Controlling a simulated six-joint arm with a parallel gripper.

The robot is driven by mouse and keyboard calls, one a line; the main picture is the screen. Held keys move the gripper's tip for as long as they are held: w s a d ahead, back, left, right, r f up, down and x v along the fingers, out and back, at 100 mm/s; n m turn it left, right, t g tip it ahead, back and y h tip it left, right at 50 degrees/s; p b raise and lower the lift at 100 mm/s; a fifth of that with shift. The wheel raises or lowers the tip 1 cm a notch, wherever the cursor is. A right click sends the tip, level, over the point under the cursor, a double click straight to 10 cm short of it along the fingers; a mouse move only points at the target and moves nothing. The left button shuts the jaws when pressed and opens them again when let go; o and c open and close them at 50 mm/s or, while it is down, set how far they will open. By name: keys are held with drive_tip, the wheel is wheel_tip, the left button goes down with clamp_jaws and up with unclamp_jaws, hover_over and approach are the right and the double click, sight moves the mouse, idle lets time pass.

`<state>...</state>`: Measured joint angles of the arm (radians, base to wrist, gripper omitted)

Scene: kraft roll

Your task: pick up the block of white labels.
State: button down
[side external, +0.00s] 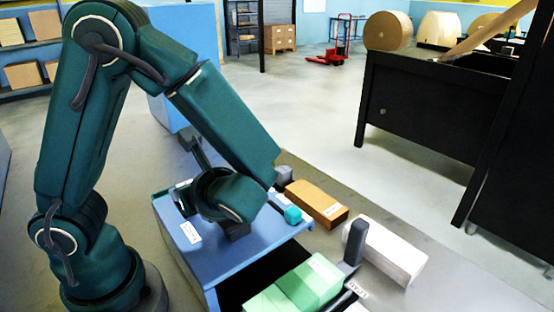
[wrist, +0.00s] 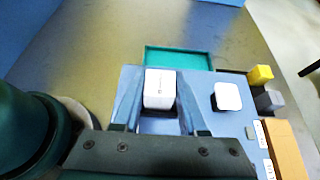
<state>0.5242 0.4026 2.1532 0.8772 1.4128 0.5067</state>
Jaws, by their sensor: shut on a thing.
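The block of white labels (wrist: 160,88) is a small white block with faint print on its near side. In the wrist view it sits between the two fingers of my gripper (wrist: 160,98), which is shut on it. It appears over the blue work surface (wrist: 200,112); I cannot tell whether it still touches it. In the side view my gripper (side external: 236,230) is low over the blue top, and my wrist hides the block.
A second white block (wrist: 228,96) lies to the right in the wrist view. Beyond are a teal tray (wrist: 178,58), a yellow cube (wrist: 260,74) and a grey cube (wrist: 268,101). The side view shows a brown box (side external: 317,204), a long white block (side external: 383,250) and green blocks (side external: 295,285).

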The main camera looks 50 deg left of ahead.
drive_tip(key=shift+r, duration=0.75)
wheel_tip(320, 180, up, 3)
drive_tip(key=shift+f, duration=0.2)
drive_tip(key=s+a+r, duration=0.7)
drive_tip(key=s, duration=0.2)
drive_tip(key=shift+a, duration=0.25)
